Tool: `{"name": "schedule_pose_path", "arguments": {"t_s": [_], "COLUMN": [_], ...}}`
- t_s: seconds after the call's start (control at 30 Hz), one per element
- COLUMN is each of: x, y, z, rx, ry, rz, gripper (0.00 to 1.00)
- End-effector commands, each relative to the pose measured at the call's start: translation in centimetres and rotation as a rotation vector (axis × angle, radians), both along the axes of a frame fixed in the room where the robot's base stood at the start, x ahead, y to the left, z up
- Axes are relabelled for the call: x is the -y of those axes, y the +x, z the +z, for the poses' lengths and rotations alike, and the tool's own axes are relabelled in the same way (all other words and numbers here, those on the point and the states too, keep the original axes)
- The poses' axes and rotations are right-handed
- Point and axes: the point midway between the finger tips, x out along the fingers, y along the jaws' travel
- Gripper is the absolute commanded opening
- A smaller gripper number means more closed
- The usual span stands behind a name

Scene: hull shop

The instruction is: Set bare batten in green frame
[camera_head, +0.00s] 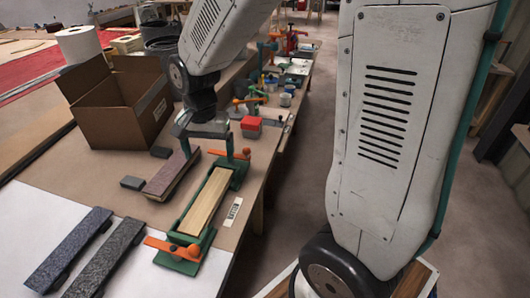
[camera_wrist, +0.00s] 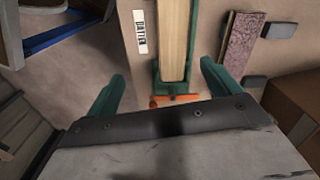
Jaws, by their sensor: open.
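A bare, light wooden batten (camera_head: 208,201) lies lengthwise in the green frame (camera_head: 191,240) near the bench's right edge. The frame has an orange clamp lever (camera_head: 173,248) at its near end and another orange lever (camera_head: 230,154) at its far end. In the wrist view the batten (camera_wrist: 174,40) runs between the frame's green sides, with an orange lever below its end. My gripper (camera_head: 207,147) is above the bench by the frame's far end. Its green fingers (camera_wrist: 162,75) are spread apart with nothing held between them.
A purple-topped strip (camera_head: 173,174) lies left of the frame, with small dark blocks beside it. Two dark speckled strips (camera_head: 70,248) lie at the near left. An open cardboard box (camera_head: 115,105) stands behind. A BATTEN label (camera_head: 233,211) lies right of the frame. Tools and a red box (camera_head: 251,127) are further back.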

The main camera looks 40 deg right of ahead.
Motion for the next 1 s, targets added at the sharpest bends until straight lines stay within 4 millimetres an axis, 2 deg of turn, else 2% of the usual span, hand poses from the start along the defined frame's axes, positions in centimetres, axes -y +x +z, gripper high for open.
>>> {"name": "schedule_pose_path", "arguments": {"t_s": [0.03, 0.1, 0.3, 0.4, 0.6, 0.7, 0.8, 1.0], "x": [0.3, 0.6, 1.4, 1.8, 2.2, 2.3, 2.3, 2.3], "y": [-1.4, -3.5, -10.0, -13.3, -18.8, -20.4, -21.2, -21.4], "z": [2.0, 4.0, 8.6, 10.1, 11.6, 11.8, 11.8, 11.8], "rx": [0.018, 0.028, 0.055, 0.069, 0.085, 0.087, 0.089, 0.087], "ry": [-0.001, -0.004, -0.019, -0.029, -0.048, -0.054, -0.057, -0.057], "rz": [0.054, 0.140, 0.382, 0.501, 0.700, 0.760, 0.792, 0.803], "gripper": [0.89, 0.89, 0.89, 0.89, 0.89, 0.89, 0.89, 0.89]}}
